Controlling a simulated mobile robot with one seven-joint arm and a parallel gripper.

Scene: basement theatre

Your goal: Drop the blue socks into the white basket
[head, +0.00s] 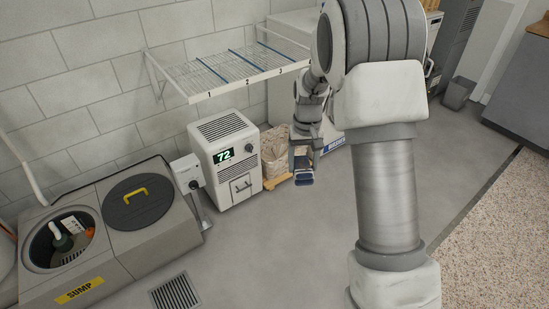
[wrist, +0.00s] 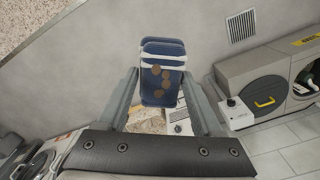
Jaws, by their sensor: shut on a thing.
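In the wrist view the socks (wrist: 162,75) are a dark blue folded bundle with white bands and tan spots, between the two fingers (wrist: 162,103).
A white dehumidifier (head: 226,157) reading 72 stands by the wall. A white wire shelf (head: 225,72) numbered 1 to 3 hangs above it. A grey sump unit (head: 150,240) with a round lid is at left. A floor drain (head: 176,294) lies in front. The floor between is clear.

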